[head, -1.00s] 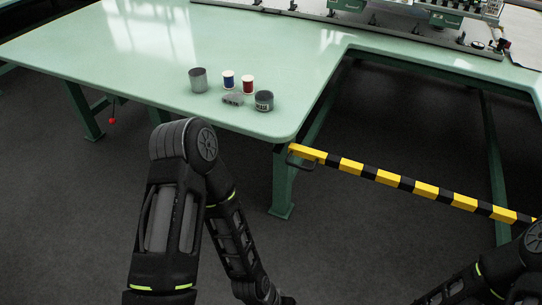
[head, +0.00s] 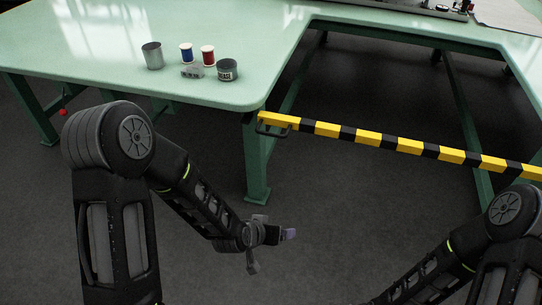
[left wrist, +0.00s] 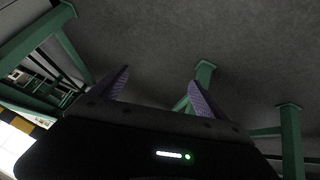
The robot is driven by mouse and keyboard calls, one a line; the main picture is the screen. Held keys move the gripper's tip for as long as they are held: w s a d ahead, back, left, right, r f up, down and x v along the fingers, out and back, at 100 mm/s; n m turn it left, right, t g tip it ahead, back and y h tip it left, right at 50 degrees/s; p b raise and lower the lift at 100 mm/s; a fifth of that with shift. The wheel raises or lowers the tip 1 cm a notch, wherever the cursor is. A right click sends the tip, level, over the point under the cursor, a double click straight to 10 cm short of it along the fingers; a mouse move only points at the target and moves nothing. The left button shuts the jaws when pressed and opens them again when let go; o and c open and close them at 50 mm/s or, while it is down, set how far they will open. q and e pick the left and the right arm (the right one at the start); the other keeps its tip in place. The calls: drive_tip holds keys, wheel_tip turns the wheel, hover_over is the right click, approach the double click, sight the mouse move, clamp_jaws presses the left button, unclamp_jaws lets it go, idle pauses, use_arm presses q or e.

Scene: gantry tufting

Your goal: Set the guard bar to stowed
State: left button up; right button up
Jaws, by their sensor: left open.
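The guard bar (head: 375,140) is yellow and black striped. It lies across the opening in the green table, from the left table corner to the right edge of the head view. A dark loop handle (head: 272,130) hangs at its left end. My left gripper (head: 288,234) is below the bar in the picture and apart from the handle. In the left wrist view its purple fingers (left wrist: 158,92) are spread with nothing between them. A striped piece (left wrist: 42,122), likely the bar, shows at that view's left edge. My right gripper is out of view.
The green table (head: 100,60) holds a grey cup (head: 153,56), a blue spool (head: 186,53), a red spool (head: 208,55), a small grey block (head: 191,72) and a grease tin (head: 228,70). A table leg (head: 257,165) stands under the near corner. The floor around my left gripper is clear.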

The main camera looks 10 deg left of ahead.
use_arm(q)
drive_tip(key=shift+o, duration=1.3)
drive_tip(key=w+a+r+t+b, duration=0.2)
drive_tip(key=w+t+b, duration=0.2)
drive_tip(key=w+b, duration=0.3)
drive_tip(key=shift+w+r+m+t+y, duration=0.3)
drive_tip(key=shift+w+r+m+y, duration=0.1)
drive_tip(key=shift+w, duration=0.55)
drive_tip(key=t+y+b, duration=0.1)
drive_tip(key=t+b, duration=0.5)
drive_tip(key=b, duration=0.4)
approach(271, 134)
drive_tip(key=w, duration=0.3)
drive_tip(key=shift+s+f, duration=0.2)
drive_tip(key=shift+f, duration=0.05)
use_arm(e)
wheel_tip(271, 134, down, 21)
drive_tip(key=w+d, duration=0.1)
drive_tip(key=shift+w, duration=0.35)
